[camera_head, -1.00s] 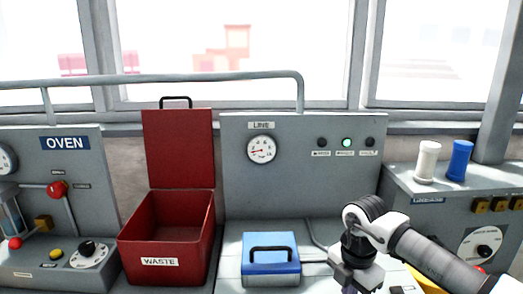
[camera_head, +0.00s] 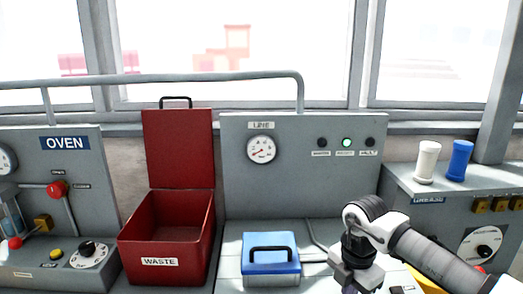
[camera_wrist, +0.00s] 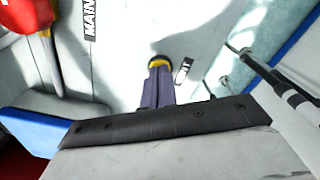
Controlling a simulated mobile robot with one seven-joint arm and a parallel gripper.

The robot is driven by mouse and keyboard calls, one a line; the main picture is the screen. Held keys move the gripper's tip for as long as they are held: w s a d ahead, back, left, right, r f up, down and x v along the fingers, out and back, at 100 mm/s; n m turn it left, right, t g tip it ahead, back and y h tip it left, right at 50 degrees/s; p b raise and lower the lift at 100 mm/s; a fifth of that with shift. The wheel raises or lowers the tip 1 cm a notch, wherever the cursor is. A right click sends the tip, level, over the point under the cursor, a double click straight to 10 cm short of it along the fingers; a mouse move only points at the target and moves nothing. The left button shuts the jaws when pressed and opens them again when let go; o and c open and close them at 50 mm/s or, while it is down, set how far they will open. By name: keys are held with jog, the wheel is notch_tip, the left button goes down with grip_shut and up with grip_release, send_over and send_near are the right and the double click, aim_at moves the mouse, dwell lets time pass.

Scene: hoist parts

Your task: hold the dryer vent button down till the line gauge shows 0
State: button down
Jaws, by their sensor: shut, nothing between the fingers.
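The line gauge (camera_head: 261,149) is a white dial under the LINE label on the grey back panel. Its red needle points to the lower left; the numbers are too small to read. In the wrist view the dryer vent button (camera_wrist: 158,61) shows as a yellow ring with a dark part, beside a small label plate. My gripper (camera_wrist: 160,72) is shut and empty, its fingertips over the button and seemingly touching it. How far the button is pressed is hidden. In the head view my gripper's fingertips are at the bottom edge, mostly out of frame.
A blue box with a black handle (camera_head: 270,262) stands left of my gripper. An open red WASTE bin (camera_head: 165,250) is further left. The middle lamp (camera_head: 346,142) on the panel glows green. White and blue cylinders (camera_head: 428,162) stand on the right cabinet.

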notch_tip(320, 180, up, 7)
jog(key=p, duration=0.2)
jog(key=shift+p, duration=0.4)
dwell(0.4)
jog(key=s+r+b, duration=0.1)
jog(key=s+r, duration=0.2)
jog(key=s, duration=0.7)
jog(key=shift+d, duration=0.2)
dwell(1.3)
